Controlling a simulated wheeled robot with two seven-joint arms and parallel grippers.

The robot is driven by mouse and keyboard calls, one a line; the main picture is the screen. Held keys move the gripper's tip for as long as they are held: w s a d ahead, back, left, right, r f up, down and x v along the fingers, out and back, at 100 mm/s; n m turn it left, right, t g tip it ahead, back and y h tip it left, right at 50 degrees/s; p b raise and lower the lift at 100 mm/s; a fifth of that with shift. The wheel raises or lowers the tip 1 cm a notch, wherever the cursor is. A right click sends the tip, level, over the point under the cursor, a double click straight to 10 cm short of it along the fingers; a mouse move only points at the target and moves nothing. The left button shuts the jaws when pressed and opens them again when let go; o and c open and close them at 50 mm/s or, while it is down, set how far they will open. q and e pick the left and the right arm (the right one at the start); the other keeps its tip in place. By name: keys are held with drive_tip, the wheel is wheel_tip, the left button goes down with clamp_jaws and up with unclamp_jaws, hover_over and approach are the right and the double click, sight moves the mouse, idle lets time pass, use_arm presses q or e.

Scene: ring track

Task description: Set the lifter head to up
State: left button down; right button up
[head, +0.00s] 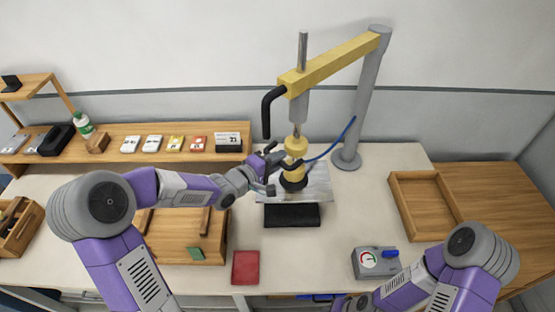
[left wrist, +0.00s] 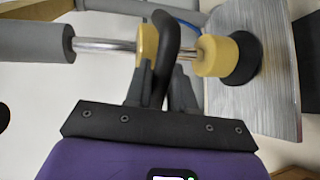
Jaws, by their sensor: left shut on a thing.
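The lifter head (head: 296,146) is a yellow body on a vertical rod, with a black pad (head: 293,183) at its lower end. The pad is low, at the silver metal plate (head: 320,190); I cannot tell whether it touches. The head also shows in the left wrist view (left wrist: 215,55), lying sideways in the picture. My left gripper (head: 270,171) is at the left side of the head. It is shut on the head's black curved handle (left wrist: 161,50), which passes between its fingers. My right arm is at the lower right; its gripper is out of view.
A yellow boom (head: 335,62) on a grey post (head: 365,100) carries the lifter. A black block (head: 291,215) lies before the plate. A red pad (head: 245,267), a gauge box (head: 376,262) and a wooden tray (head: 424,205) are on the table. A wooden shelf (head: 110,155) runs behind.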

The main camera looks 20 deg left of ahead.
use_arm(q)
drive_tip(key=c, duration=1.1)
unclamp_jaws()
drive_tip(key=p+v, duration=0.1)
drive_tip(key=v, duration=0.6)
drive_tip(key=shift+s, duration=0.3)
drive_tip(key=shift+a, duration=0.15)
